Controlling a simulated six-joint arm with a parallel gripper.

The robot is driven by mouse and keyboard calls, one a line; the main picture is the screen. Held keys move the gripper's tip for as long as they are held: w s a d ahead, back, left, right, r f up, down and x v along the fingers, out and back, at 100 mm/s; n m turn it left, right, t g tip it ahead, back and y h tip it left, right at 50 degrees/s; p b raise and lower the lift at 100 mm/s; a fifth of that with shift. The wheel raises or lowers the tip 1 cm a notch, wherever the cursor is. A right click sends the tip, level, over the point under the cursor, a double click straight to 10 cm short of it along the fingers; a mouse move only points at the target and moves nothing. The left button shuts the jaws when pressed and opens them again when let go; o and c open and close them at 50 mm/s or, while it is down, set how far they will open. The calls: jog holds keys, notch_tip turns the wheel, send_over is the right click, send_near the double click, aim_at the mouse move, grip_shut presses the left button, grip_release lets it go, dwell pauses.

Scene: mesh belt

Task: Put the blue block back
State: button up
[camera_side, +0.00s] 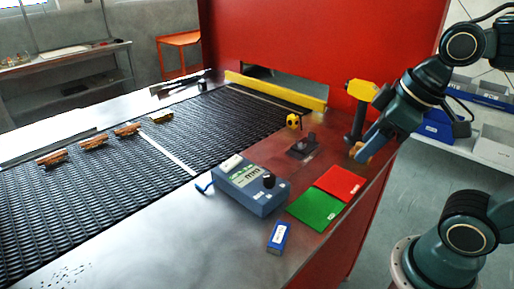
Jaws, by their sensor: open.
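The blue block (278,236) is small, with a white label on its upper face. It lies on the metal surface near the front edge, below the green mat and apart from the grey-blue meter box. My gripper (359,153) is at the right, beyond the red mat and well away from the block. It points down and left; its tan fingertips are small in this view, and I see nothing held between them.
A green mat (314,208) and red mat (341,183) lie beside the meter box (252,188). A black stand (302,148) and yellow piece (293,121) are behind. A yellow-headed post (361,91) stands near my gripper. The mesh belt (90,195) carries several brown pieces.

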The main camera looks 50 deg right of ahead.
jog(key=shift+s+d+m+t+h, duration=0.3)
jog(key=shift+s+d+m, duration=0.5)
jog(key=shift+m, duration=0.6)
